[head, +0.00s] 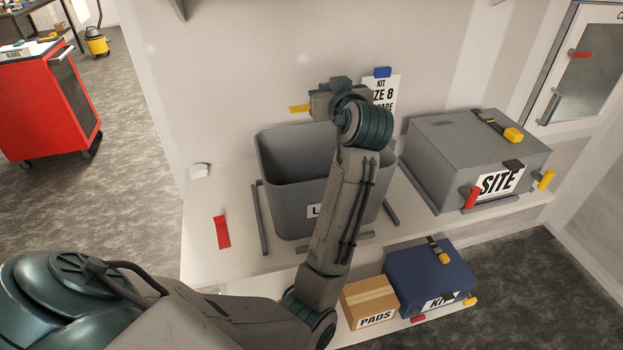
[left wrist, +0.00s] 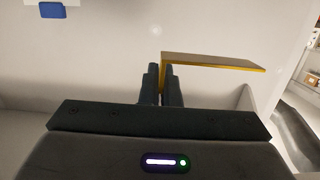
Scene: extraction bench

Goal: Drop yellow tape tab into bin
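The yellow tape tab (head: 299,108) is a small flat strip at the far side of my left gripper (head: 314,106). In the left wrist view the tab (left wrist: 212,62) is pinched between the closed fingers (left wrist: 163,85) and sticks out to the right. My left gripper appears raised above the back part of the grey bin (head: 285,160), which stands on the white bench. My left arm crosses in front of the bin and hides part of its opening and its label. My right gripper is in neither view.
A grey box labelled SITE (head: 440,142) stands right of the bin. A sign with a blue clip (head: 382,72) is on the wall behind. A red strip (head: 222,232) lies left of the bin. A blue box (head: 425,275) and a PADS carton (head: 368,300) sit lower.

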